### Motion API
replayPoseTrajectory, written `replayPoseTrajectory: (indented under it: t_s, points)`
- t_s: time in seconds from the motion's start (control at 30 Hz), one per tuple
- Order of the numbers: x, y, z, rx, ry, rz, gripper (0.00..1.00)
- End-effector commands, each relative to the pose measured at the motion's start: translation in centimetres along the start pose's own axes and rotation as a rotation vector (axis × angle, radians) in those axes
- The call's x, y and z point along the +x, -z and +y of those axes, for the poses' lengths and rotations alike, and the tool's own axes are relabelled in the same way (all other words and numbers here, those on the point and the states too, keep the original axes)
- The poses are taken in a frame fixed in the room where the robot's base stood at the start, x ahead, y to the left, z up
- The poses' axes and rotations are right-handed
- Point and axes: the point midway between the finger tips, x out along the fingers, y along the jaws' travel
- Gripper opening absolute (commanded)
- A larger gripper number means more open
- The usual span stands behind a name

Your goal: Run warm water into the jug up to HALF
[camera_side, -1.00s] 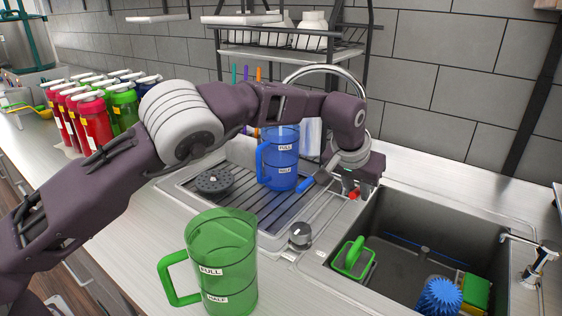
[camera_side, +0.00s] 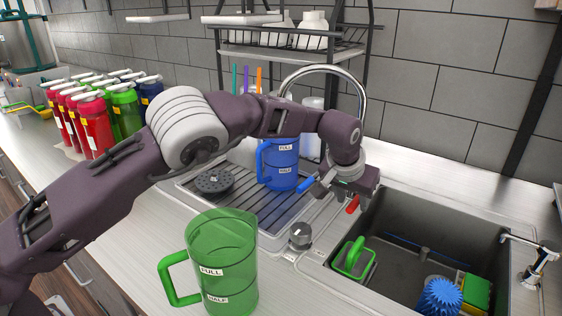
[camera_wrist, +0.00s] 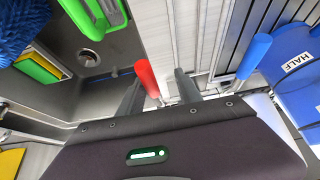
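A blue jug (camera_side: 281,165) marked FULL and HALF stands upright on the drainboard; part of it shows in the wrist view (camera_wrist: 298,90). A green jug (camera_side: 222,262) with the same marks stands on the front counter. The blue lever (camera_wrist: 254,55) is outside the right finger. I cannot tell whether a finger touches the red lever.
The curved faucet (camera_side: 325,70) rises behind my wrist; its outlet is hidden and no water shows. The sink (camera_side: 410,262) at right holds a green-handled scrubber (camera_side: 352,258), a blue brush (camera_side: 440,296) and a sponge (camera_side: 476,290). A dark knob (camera_side: 300,235) stands by the drainboard.

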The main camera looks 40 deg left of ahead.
Motion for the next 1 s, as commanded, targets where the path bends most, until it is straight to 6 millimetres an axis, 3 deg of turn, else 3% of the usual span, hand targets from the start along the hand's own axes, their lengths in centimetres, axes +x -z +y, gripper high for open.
replayPoseTrajectory:
  t_s: [0.33, 0.8, 1.0]
  points:
    - [-0.5, 0.2, 0.6, 0.002, -0.011, 0.003, 0.47]
    - [-6.6, 3.5, 0.7, 0.003, -0.014, 0.004, 0.47]
    - [-7.3, 3.8, 0.6, 0.002, -0.013, 0.001, 0.47]
